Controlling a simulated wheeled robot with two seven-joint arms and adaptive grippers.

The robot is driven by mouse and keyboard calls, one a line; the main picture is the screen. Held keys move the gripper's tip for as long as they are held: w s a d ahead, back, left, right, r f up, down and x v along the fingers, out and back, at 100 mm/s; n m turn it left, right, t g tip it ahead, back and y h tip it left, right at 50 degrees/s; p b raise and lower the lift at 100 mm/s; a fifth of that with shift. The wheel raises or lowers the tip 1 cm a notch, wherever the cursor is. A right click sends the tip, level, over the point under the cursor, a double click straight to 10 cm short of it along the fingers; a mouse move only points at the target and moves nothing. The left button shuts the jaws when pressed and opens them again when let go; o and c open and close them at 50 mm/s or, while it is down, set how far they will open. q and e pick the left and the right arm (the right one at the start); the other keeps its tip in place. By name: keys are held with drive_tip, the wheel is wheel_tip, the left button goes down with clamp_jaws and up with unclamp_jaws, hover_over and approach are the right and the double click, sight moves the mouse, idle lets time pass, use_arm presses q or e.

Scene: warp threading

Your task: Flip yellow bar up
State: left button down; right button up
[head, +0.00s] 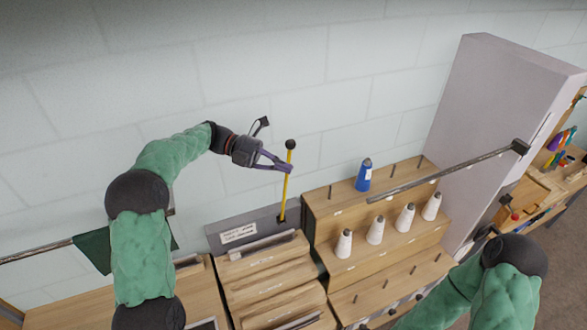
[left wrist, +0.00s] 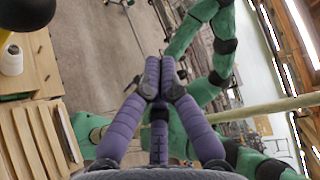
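The yellow bar (head: 286,190) stands nearly upright in the head view, with a black knob on top and its foot at a grey panel (head: 262,222) by the wall. My left gripper (head: 288,167) is beside the upper part of the bar, just below the knob. In the left wrist view its purple fingers (left wrist: 152,75) meet at the tips with nothing seen between them. The black knob and a bit of yellow show there at the upper left corner, outside the fingers. Whether a finger touches the bar, I cannot tell. My right gripper is out of view.
A stepped wooden rack (head: 325,215) right of the bar holds a blue cone (head: 364,175) and several white cones. A metal rod (head: 440,175) crosses above it towards a tall pale cabinet (head: 490,110). Slatted wooden blocks (head: 265,262) stand in front of the panel.

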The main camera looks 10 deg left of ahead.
use_arm(q)
drive_tip(key=w+a+f, duration=0.1)
drive_tip(key=w+a, duration=0.1)
drive_tip(key=a, duration=0.5)
drive_tip(key=shift+f+b, duration=0.3)
drive_tip(key=shift+b, duration=0.15)
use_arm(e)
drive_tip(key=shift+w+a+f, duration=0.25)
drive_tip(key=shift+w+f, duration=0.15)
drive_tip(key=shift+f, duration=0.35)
use_arm(q)
drive_tip(key=shift+s, duration=0.1)
